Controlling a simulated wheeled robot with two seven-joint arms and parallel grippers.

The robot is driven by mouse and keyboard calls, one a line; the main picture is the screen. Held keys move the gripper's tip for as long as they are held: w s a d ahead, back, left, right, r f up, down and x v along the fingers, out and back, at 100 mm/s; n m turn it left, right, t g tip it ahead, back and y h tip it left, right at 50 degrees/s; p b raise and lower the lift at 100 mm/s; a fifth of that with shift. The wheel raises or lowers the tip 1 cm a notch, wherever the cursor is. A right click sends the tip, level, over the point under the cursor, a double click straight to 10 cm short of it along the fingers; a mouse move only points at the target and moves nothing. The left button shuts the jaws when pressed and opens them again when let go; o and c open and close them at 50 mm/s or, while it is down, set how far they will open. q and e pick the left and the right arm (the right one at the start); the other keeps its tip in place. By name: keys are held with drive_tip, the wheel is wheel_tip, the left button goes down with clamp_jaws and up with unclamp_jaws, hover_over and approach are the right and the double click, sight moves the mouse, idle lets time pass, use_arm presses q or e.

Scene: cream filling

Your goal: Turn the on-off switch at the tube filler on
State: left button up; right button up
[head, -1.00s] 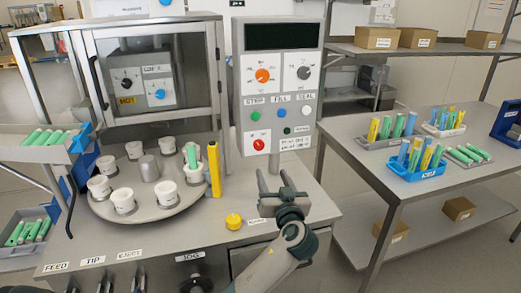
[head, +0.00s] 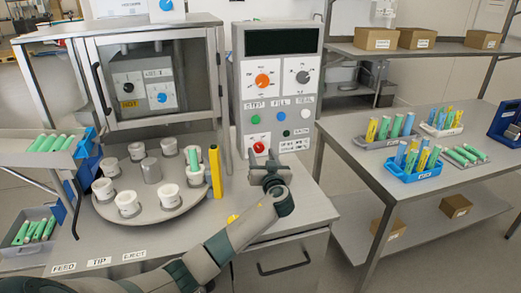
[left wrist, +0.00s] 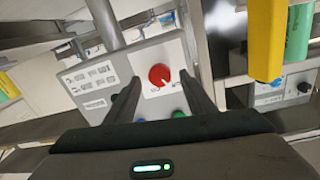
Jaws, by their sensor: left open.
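The control panel (head: 305,105) of the tube filler stands at the back of the steel table. Its on-off switch is a red round knob (head: 259,147) on a white plate at the lower left of the panel. In the left wrist view the red knob (left wrist: 159,75) shows between the two fingers, with a white pointer mark on it. My left gripper (head: 265,163) is open and empty, just below and in front of the knob. I cannot tell whether the fingers touch it. My right gripper is not in view.
An orange dial (head: 263,80) and small coloured buttons sit above the switch. A round turntable (head: 150,218) with white cups and a yellow upright bar (head: 215,172) are left of my gripper. A yellow cap (head: 233,218) is partly behind my arm. A side table (head: 345,150) holds tube racks.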

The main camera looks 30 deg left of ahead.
use_arm(q)
drive_tip(key=shift+x, duration=0.9)
drive_tip(key=shift+c, duration=0.3)
drive_tip(key=c, duration=1)
